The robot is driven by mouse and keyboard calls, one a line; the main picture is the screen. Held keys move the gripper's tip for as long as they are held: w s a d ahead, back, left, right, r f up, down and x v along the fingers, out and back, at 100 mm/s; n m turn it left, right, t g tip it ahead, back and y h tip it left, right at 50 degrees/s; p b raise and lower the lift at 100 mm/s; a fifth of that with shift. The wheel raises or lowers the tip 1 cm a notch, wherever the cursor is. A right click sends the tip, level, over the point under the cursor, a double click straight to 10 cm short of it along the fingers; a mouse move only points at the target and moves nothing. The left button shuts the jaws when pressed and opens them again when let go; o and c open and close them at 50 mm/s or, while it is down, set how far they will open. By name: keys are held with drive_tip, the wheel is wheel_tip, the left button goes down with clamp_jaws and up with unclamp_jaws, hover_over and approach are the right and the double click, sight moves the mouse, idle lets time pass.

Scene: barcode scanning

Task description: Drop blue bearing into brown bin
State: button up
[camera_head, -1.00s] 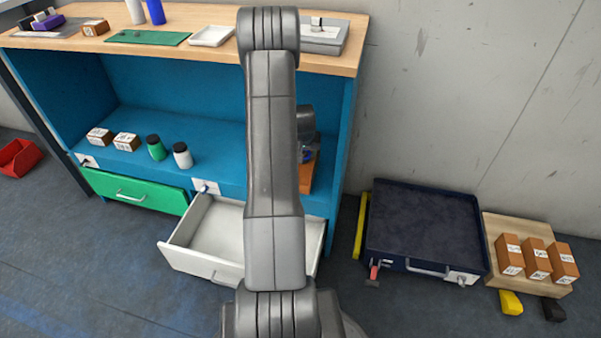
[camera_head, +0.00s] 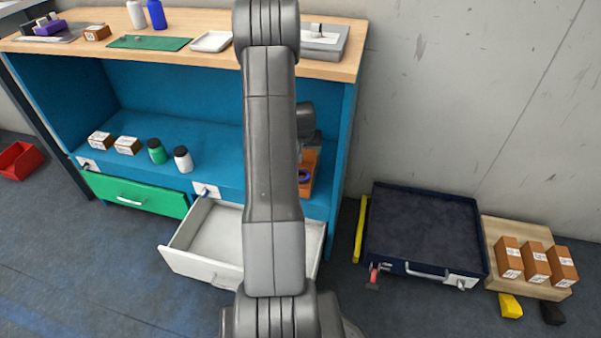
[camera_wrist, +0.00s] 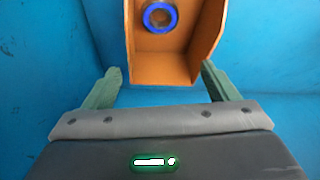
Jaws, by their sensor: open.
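The blue bearing (camera_wrist: 160,17) is a blue ring lying inside the brown bin (camera_wrist: 162,68) in the wrist view, near the top of the picture. In the head view the bearing (camera_head: 305,176) shows as a small blue spot in the orange-brown bin (camera_head: 309,160) on the blue shelf. My gripper (camera_wrist: 160,82) is open, with its two green fingers apart and nothing between them. The near end of the bin lies just ahead of the fingers. In the head view my arm hides part of the bin.
The blue shelf holds a green jar (camera_head: 157,152), a white jar (camera_head: 183,159) and small boxes (camera_head: 127,145). The white drawer (camera_head: 205,240) below is open and looks empty where visible. A dark toolbox (camera_head: 422,230) stands open on the floor at the right.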

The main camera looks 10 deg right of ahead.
drive_tip(key=p+v, duration=0.1)
drive_tip(key=v, duration=0.7)
drive_tip(key=a+b+x, duration=0.1)
drive_tip(key=b+x, duration=0.1)
drive_tip(key=x, duration=1)
drive_tip(key=shift+d+r+p, duration=0.25)
drive_tip(key=shift+r+p, duration=0.35)
drive_tip(key=shift+r, duration=0.7)
drive_tip(key=shift+d+r+p, duration=0.25)
drive_tip(key=shift+r+p, duration=0.35)
drive_tip(key=shift+r, duration=0.75)
